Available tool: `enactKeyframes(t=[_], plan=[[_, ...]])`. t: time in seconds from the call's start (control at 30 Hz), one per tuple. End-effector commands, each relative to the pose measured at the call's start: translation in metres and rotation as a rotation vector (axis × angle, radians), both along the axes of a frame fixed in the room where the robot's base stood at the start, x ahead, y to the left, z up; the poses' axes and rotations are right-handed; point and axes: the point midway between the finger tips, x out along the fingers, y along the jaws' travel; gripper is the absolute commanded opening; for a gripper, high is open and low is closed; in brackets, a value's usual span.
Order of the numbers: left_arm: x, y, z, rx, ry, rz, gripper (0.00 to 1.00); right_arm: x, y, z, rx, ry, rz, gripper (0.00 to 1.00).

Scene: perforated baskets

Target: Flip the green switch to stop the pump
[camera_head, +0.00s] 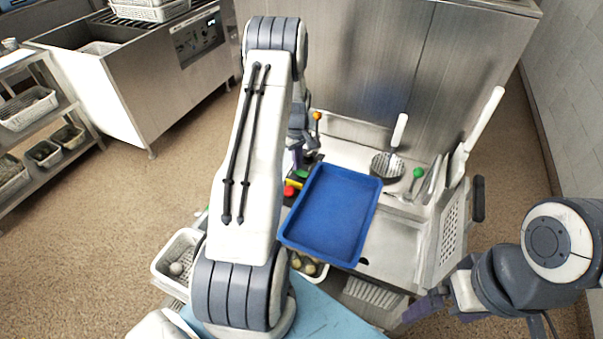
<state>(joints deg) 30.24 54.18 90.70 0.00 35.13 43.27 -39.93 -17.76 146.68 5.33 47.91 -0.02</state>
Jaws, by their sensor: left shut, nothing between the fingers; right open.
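A small green switch or button (301,174) shows at the left edge of the blue tray, beside a yellow piece (294,183) and a red button (289,191). It is too small to tell its position. A separate green-knobbed lever (418,173) stands right of the tray. My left gripper (304,158) is shut and empty, pointing down just above the green button; my arm hides part of it. I cannot tell whether it touches the button. My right gripper (424,307) is open and empty at the lower right, near the front of the steel counter.
The blue tray (331,215) lies on the steel counter. A skimmer (387,165) and other long-handled utensils lie behind and right of it. An orange-knobbed lever (317,116) stands behind my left gripper. A white basket (174,262) sits at the lower left.

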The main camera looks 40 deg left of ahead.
Motion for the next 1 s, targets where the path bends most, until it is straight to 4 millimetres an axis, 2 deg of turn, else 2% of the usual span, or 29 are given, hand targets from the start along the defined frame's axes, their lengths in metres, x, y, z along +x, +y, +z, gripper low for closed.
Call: enactKeyframes(t=[0.77,1.0], plan=[[0.000,0.000,-0.013,-0.001,0.000,0.000,0.00,0.000,0.000,-0.008,0.000,0.000,0.000,0.97],[0.000,0.000,-0.004,0.000,0.000,0.000,0.00,0.000,0.000,-0.002,0.000,0.000,0.000,0.97]])
